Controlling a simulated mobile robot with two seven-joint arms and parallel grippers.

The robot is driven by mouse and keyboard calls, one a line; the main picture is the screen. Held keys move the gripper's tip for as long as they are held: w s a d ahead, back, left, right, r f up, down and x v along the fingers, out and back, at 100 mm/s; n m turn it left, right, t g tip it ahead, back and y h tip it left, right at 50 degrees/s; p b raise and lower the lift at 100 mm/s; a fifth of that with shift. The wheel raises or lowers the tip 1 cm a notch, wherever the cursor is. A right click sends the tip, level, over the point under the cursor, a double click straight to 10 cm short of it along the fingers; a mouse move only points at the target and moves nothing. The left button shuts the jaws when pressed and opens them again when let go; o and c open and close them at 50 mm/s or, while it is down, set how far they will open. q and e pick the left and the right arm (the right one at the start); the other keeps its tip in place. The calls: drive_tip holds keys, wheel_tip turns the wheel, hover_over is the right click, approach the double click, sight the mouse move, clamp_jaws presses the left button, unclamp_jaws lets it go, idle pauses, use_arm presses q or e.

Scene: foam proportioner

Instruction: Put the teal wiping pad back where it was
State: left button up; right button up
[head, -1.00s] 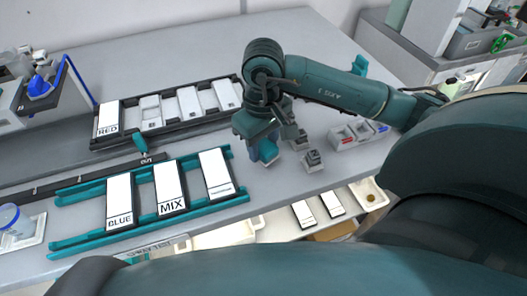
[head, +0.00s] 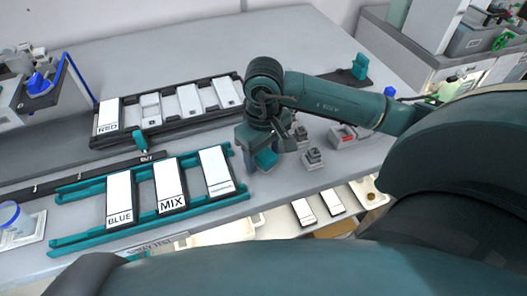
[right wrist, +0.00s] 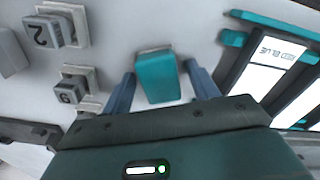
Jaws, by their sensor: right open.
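A teal block that looks like the wiping pad (right wrist: 157,78) sits between the two fingers of my right gripper (right wrist: 160,82) in the right wrist view. A narrow gap shows on each side of it, so the gripper is open around it. In the head view the teal pad (head: 266,158) shows at the right gripper (head: 256,164), low over the grey bench, just right of the teal rack. I cannot tell whether the pad's underside touches the bench. My left gripper is not in view.
The teal rack (head: 65,246) with white cards labelled BLUE and MIX is left of the gripper. A black tray (head: 185,128) with a RED card is behind. Small grey numbered blocks (head: 313,156) stand close on the right. Another teal piece (head: 360,66) stands at the back right.

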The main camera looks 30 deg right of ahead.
sight(263, 153)
drive_tip(key=shift+r+p, duration=0.25)
drive_tip(key=shift+p, duration=0.1)
drive_tip(key=shift+r, duration=0.35)
wheel_tip(263, 153, up, 6)
drive_tip(key=shift+w+f+b, duration=0.1)
drive_tip(key=shift+f+b, duration=0.15)
drive_tip(key=shift+b, duration=0.35)
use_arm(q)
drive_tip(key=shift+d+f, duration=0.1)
use_arm(e)
wheel_tip(263, 153, up, 6)
drive_tip(key=shift+f, duration=0.15)
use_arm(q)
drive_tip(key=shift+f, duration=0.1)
